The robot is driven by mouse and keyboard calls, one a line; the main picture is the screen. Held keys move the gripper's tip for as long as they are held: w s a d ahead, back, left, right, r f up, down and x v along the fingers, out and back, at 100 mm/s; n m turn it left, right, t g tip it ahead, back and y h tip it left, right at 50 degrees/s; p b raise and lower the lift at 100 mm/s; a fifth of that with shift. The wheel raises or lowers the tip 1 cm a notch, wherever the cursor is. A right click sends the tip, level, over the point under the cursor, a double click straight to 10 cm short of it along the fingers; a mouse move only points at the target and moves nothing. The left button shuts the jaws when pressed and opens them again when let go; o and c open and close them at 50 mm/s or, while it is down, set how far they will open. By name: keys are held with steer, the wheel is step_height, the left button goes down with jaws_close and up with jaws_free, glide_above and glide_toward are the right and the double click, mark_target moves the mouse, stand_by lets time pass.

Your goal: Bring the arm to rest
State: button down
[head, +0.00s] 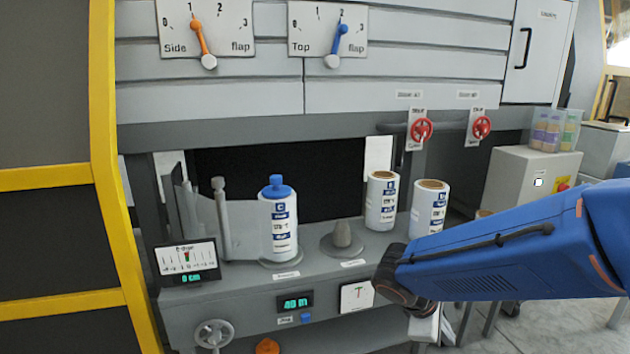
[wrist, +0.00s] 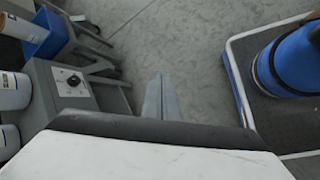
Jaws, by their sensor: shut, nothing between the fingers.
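My gripper (wrist: 161,84) shows in the wrist view as narrow grey fingers, closed together with nothing between them. It points down over bare grey floor, clear of the machine. In the head view my blue arm reaches in from the right edge to the front of the machine's shelf.
The grey shelf (head: 235,290) holds a blue-capped roll (head: 279,222), a grey cone (head: 342,236) and two label rolls (head: 381,202) (head: 428,210). A yellow frame (head: 105,130) stands left. Open floor (wrist: 185,35) lies below the gripper.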

steer(key=s+r+m+t+y, duration=0.3)
steer(key=s+r+m+y, duration=0.3)
steer(key=s+m, duration=0.6)
steer(key=shift+s+r+m+y, duration=0.35)
steer(key=shift+s+r, duration=0.3)
steer(key=shift+r, duration=0.25)
steer(key=shift+a, duration=0.1)
stand_by(2.0)
